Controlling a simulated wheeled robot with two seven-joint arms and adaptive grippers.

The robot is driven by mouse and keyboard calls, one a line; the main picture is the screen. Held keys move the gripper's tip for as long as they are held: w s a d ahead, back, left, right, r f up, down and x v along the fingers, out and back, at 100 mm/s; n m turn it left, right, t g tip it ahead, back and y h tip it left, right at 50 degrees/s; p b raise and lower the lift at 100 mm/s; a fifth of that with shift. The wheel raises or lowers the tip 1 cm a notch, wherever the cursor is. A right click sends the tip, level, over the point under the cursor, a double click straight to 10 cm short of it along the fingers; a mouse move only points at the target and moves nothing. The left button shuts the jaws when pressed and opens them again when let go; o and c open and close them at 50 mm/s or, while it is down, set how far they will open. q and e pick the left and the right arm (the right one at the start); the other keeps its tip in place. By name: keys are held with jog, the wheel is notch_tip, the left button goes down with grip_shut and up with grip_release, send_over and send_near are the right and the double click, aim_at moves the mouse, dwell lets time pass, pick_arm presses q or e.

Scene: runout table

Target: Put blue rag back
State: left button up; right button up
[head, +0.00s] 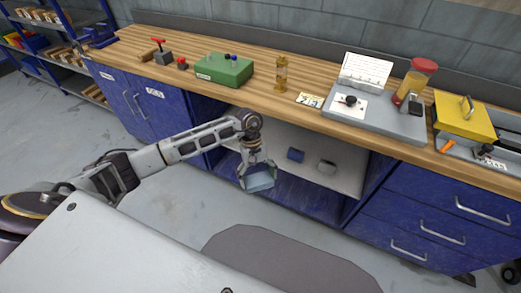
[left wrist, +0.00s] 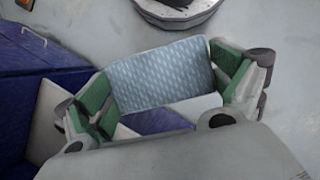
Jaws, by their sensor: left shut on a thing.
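The blue rag (head: 261,181) is a pale blue folded piece at the tip of my left gripper (head: 257,175). In the left wrist view the rag (left wrist: 160,77) shows a fine light pattern and sits between the two green-padded fingers (left wrist: 165,90), which are shut on it. The gripper hangs down in front of the open bay of the workbench, below the worktop. My right gripper is in neither view.
The wooden worktop (head: 262,103) runs above, with a green box (head: 226,70) and other tools. Blue drawers (head: 440,215) stand right of the bay.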

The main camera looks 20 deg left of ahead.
aim_at(257, 184)
pick_arm(q)
jog(key=f+b, duration=0.1)
jog(key=f+n, duration=0.1)
jog(key=f+b, duration=0.1)
jog(key=shift+s+d+f+n+t+h+b, duration=0.1)
jog(key=shift+s+f+n+t+h+b, duration=0.2)
jog(key=shift+s+n, duration=0.1)
notch_tip(257, 184, down, 3)
jog(key=n+b, duration=0.1)
jog(key=b, duration=0.1)
jog(key=shift+s+n+t+b, duration=0.15)
jog(key=shift+n+t+b, duration=0.15)
jog(key=shift+b, duration=0.05)
notch_tip(257, 184, down, 15)
jog(key=s+a+n+t+b, duration=0.1)
jog(key=s+n+t+b, duration=0.1)
jog(key=n+b, duration=0.8)
jog(key=shift+a+t+h+b, duration=0.3)
jog(key=shift+t+b, duration=0.6)
jog(key=shift+b, duration=1.95)
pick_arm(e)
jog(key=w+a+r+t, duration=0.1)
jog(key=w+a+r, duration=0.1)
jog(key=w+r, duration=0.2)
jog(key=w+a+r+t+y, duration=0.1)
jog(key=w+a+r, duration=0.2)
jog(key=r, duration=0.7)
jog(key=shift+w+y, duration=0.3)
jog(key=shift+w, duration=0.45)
